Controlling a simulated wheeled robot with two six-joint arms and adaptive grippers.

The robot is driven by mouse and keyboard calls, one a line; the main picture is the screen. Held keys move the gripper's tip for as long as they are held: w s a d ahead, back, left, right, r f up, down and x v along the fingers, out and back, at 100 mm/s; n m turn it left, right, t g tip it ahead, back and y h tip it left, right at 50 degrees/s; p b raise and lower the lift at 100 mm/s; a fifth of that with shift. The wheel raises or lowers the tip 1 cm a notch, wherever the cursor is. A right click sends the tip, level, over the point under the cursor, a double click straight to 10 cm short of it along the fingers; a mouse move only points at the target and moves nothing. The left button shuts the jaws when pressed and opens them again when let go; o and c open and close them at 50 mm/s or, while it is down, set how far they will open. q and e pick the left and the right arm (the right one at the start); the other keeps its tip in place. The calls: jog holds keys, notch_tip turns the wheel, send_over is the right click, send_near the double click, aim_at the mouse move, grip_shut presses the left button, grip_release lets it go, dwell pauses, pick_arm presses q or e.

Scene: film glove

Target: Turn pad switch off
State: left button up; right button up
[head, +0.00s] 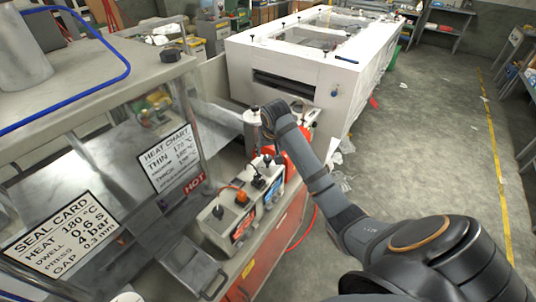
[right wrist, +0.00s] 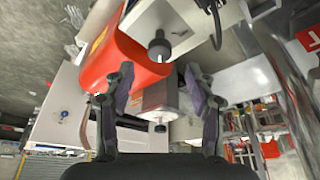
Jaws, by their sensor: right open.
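A pale control box (head: 240,205) stands on the bench edge in the head view, with several black knobs or levers, an orange button (head: 241,196), and red and blue labels. I cannot read which control is the pad switch. My right arm reaches past the box's far end, and its wrist hides part of that area; the fingertips are not clear there. In the right wrist view my right gripper (right wrist: 159,72) is open and empty. A red housing (right wrist: 122,55) and a black knob (right wrist: 158,47) show beyond its fingers, apart from them. My left gripper is not in view.
A clear guard with a seal card (head: 62,238) and a heat chart (head: 170,158) stands left of the box. A metal plate with a handle (head: 193,268) lies in front. A large white machine (head: 290,85) stands behind. The floor at right is open.

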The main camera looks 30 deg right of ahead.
aim_at(268, 158)
jog(key=p+x, duration=0.1)
jog(key=x, duration=0.3)
jog(key=shift+w+d+f, duration=0.1)
jog(key=shift+w+f, duration=0.05)
jog(key=shift+f, duration=0.15)
jog(key=shift+w+f, duration=0.15)
jog(key=shift+f, duration=0.35)
jog(key=shift+c, duration=0.3)
jog(key=shift+d, duration=0.1)
jog(key=c, duration=1.1)
